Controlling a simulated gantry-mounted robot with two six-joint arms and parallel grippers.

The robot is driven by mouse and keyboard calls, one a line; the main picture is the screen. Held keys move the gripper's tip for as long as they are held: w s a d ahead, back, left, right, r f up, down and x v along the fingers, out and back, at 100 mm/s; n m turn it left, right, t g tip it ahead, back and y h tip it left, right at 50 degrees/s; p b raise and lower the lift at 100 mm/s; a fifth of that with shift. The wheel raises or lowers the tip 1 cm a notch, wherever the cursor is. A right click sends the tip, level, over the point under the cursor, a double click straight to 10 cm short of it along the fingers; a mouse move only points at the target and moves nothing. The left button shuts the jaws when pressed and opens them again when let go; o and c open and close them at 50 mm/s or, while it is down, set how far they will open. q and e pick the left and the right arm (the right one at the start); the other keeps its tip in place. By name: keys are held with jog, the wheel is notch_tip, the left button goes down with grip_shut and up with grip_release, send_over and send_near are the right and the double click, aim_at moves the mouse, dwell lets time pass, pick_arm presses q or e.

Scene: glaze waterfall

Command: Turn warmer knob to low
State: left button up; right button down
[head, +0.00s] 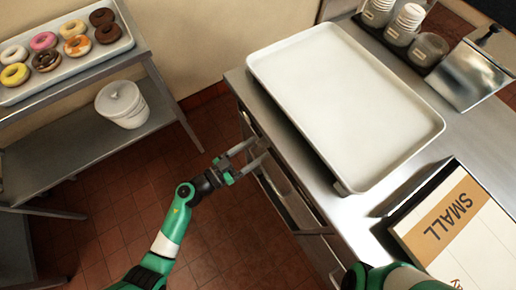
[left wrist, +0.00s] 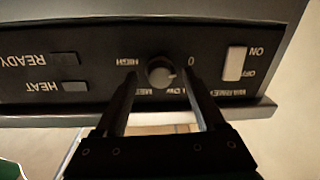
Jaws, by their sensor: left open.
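The warmer knob (left wrist: 161,73) is a small round dark knob on a black panel (left wrist: 105,95) in the left wrist view, where the lettering is upside down. Labels HIGH, MED, LOW and 0 surround it, the lower ones partly hidden by my fingers. A small pale mark shows on the knob's right side. My left gripper (left wrist: 161,80) is open, with one finger on each side of the knob; I cannot tell whether they touch it. In the head view my left gripper (head: 249,153) is at the counter's front side, and the knob cannot be made out there. My right gripper is out of view.
A white switch (left wrist: 235,63) marked ON and OFF sits right of the knob; READY and HEAT indicators (left wrist: 70,75) are left. A large empty white tray (head: 345,100) lies on the steel counter (head: 455,120). A donut rack (head: 100,135) with a white bucket (head: 122,104) stands left.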

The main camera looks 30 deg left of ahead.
pick_arm(q)
jog(key=shift+w+d, duration=0.35)
jog(key=shift+w, duration=0.3)
jog(key=shift+c, duration=0.4)
jog(key=shift+s, duration=0.1)
grip_shut()
